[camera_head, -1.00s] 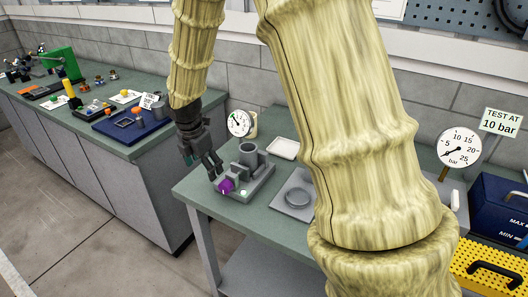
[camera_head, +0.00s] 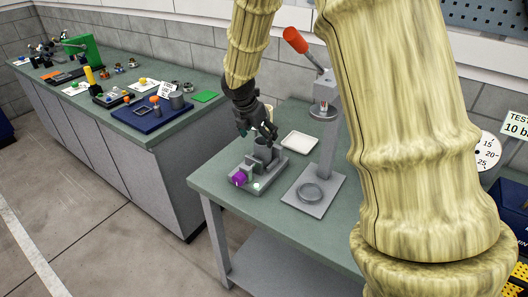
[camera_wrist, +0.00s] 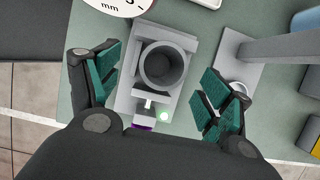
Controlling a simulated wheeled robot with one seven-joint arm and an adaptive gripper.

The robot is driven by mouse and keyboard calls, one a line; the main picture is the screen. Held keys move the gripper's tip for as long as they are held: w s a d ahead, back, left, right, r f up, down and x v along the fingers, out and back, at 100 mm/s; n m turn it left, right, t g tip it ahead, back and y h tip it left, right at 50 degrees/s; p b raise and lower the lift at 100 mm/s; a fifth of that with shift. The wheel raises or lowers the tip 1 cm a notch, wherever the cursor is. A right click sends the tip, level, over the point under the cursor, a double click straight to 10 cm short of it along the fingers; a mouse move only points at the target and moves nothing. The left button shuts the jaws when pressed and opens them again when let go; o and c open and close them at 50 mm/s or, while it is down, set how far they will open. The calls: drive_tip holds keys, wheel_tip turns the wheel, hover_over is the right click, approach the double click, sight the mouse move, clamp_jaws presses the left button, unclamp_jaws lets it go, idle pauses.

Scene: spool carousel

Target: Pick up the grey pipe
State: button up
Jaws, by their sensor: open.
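The grey pipe (camera_head: 263,153) stands upright in a grey fixture (camera_head: 248,185) with a purple knob (camera_head: 239,178) at its front, on the green-topped bench. In the wrist view the pipe (camera_wrist: 163,85) shows its open round mouth, with the fixture (camera_wrist: 180,38) around its base. My gripper (camera_head: 258,135) is just above the pipe in the head view. In the wrist view its teal-padded fingers are spread wide, one to each side of the pipe, with gaps on both sides. Nothing is held. The knob (camera_wrist: 142,128) is mostly hidden by my gripper's body there.
A grey press (camera_head: 325,150) with an orange-red handle stands right of the fixture, close to my right finger. A white tray (camera_head: 299,141) lies behind. Another bench (camera_head: 125,130) at left carries small parts.

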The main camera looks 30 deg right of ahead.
sight(263, 143)
drive_tip(key=shift+s+p+x, duration=0.2)
drive_tip(key=shift+p+x, duration=0.65)
drive_tip(key=shift+x, duration=1.8)
drive_tip(key=c, duration=1.2)
drive_tip(key=shift+r, duration=0.15)
drive_tip(key=shift+c, duration=0.2)
